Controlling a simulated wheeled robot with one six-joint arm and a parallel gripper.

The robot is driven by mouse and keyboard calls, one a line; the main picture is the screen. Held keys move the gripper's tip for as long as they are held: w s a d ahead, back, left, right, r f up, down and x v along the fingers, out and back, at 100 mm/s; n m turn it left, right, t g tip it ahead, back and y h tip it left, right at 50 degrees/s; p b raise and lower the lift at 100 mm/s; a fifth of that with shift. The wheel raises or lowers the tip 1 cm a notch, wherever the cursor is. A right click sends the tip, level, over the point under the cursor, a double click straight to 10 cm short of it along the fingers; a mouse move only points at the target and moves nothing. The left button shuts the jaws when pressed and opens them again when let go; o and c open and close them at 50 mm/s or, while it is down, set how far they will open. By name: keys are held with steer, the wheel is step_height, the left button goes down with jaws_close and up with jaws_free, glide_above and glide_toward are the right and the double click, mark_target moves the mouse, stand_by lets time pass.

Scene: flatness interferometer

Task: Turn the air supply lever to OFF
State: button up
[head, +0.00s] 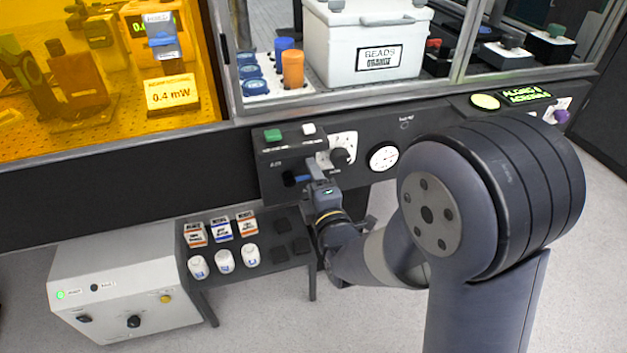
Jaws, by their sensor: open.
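The dark control panel (270,160) runs along the front of the bench. On it a black handle or knob (340,157) sits on a white plate with small marks, left of a round white gauge (383,157). A small blue part (302,179) shows beside a dark fitting on the panel's lower left. I cannot tell for sure which of these is the air supply lever, and the labels are too small to read. My gripper (314,172) is open in front of the panel, just below and left of the black handle. My gripper hides part of the panel, and contact cannot be told.
A green button (273,135) and a white button (308,129) are above my gripper. A low shelf (268,262) with cups and labelled boxes is below. A grey cabinet (120,285) stands at lower left. A white bead box (365,45) sits behind the panel.

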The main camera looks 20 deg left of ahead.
steer(key=shift+c, duration=0.6)
steer(key=c, duration=0.9)
steer(key=shift+o, duration=0.2)
steer(key=shift+f, duration=0.1)
